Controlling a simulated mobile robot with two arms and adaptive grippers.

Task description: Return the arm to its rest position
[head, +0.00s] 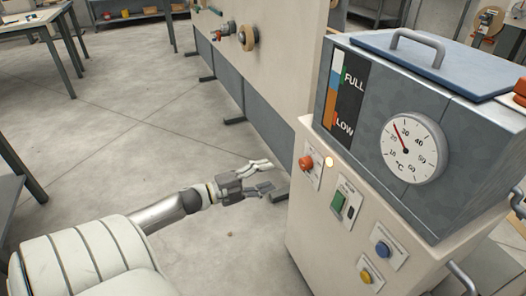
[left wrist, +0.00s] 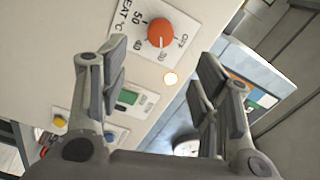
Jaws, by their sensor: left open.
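My left gripper (head: 266,178) reaches in from the lower left in the head view. Its fingers are spread and empty, apart from the cream front panel of the machine (head: 310,225). In the left wrist view the open fingers (left wrist: 165,85) frame that panel. An orange-red knob (left wrist: 160,32) with a heat scale sits beyond the fingertips, and a lit lamp (left wrist: 170,78) is beside it. The knob also shows in the head view (head: 305,162), just right of the gripper. I see no contact between fingers and knob. My right gripper is in neither view.
The machine carries a temperature dial (head: 413,148), a green switch (head: 338,203), a blue button (head: 382,249) and a yellow button (head: 365,276). A tall cream cabinet (head: 285,60) stands behind. A table (head: 35,20) is at the far left. Floor (head: 110,130) left of the gripper is clear.

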